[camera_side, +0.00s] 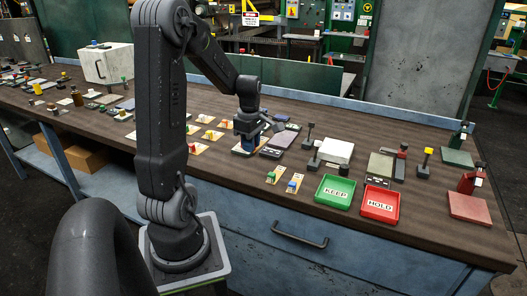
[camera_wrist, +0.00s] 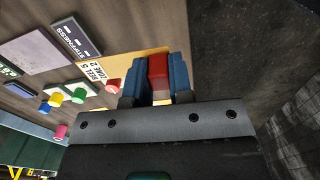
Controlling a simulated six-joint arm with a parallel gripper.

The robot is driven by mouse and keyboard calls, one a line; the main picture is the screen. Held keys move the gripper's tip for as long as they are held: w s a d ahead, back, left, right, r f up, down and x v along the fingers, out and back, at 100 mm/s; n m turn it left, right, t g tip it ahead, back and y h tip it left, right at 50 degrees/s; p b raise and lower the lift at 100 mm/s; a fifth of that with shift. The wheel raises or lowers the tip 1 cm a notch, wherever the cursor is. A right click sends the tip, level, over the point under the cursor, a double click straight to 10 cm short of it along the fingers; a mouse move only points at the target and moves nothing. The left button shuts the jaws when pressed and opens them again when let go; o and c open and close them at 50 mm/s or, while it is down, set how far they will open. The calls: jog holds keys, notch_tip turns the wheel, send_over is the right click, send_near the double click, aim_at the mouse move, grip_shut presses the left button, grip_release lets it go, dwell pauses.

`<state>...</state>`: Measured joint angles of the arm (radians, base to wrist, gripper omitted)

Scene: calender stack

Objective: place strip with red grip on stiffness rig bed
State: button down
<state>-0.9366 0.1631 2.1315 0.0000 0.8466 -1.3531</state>
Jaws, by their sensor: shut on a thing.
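In the wrist view the two blue fingers of my gripper (camera_wrist: 158,82) are shut on a red grip (camera_wrist: 158,68). A tan strip (camera_wrist: 125,66) with a white printed label lies at the fingers, partly hidden by them. A dark plate lettered STIFFNESS (camera_wrist: 76,38) lies close by to its left, beside a lilac-grey flat pad (camera_wrist: 40,42). I cannot tell which surface is the rig bed. In the side view my gripper (camera_side: 247,142) points down at mid-bench; the held grip is hidden there.
Several tan cards with coloured grips (camera_side: 209,134) lie left of my gripper. The green KEEP tray (camera_side: 335,191) and red HOLD tray (camera_side: 380,203) are at the front right. A white block (camera_side: 336,150) and small stands are to the right. A red knob (camera_wrist: 113,87) is close to the fingers.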

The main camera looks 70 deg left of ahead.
jog(key=w+a+r, duration=0.1)
jog(key=w+a, duration=0.1)
jog(key=a, duration=0.7)
jog(key=w+a+r, duration=0.1)
jog(key=w+a, duration=0.2)
jog(key=a, duration=0.6)
send_over(279, 142)
jog(key=shift+n, duration=0.4)
notch_tip(279, 142, down, 7)
jog(key=shift+d+r, duration=0.15)
jog(key=shift+r, duration=0.05)
jog(key=shift+f, duration=1.95)
jog(key=shift+f, duration=0.1)
jog(key=c, duration=1)
grip_release()
